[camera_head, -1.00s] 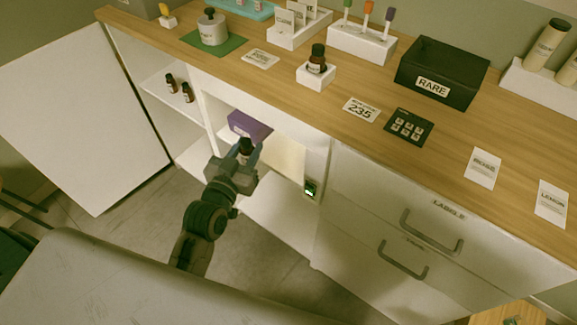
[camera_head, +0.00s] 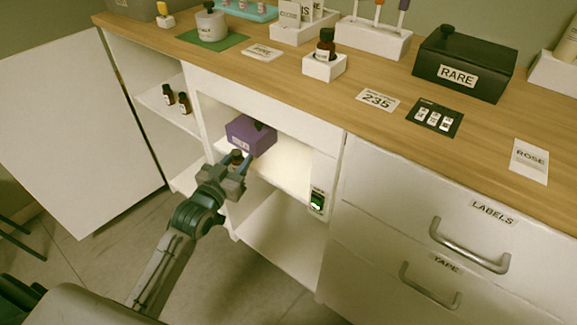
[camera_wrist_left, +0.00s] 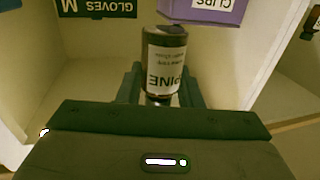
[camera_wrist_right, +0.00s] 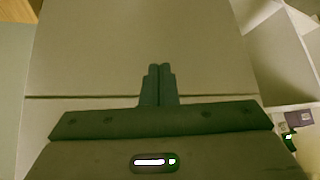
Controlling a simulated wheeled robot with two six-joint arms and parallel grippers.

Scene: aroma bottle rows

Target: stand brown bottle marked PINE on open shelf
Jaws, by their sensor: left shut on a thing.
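The brown bottle marked PINE (camera_wrist_left: 165,60) is between the fingers of my left gripper (camera_wrist_left: 157,88), its label upside down in the left wrist view. In the head view my left gripper (camera_head: 234,169) is shut on the bottle (camera_head: 237,157) in front of the open compartment, just below and left of the purple box (camera_head: 250,136). The lit shelf board (camera_head: 285,175) beside the box has bare room. In the right wrist view my right gripper (camera_wrist_right: 158,84) is shut and empty before pale panels; the head view does not show it.
Two brown bottles (camera_head: 176,99) stand on the shelf at left. The purple box is marked CLIPS in the left wrist view (camera_wrist_left: 205,8), near a dark GLOVES box (camera_wrist_left: 97,7). A white door (camera_head: 80,130) stands open at left. Drawers (camera_head: 440,215) are shut at right.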

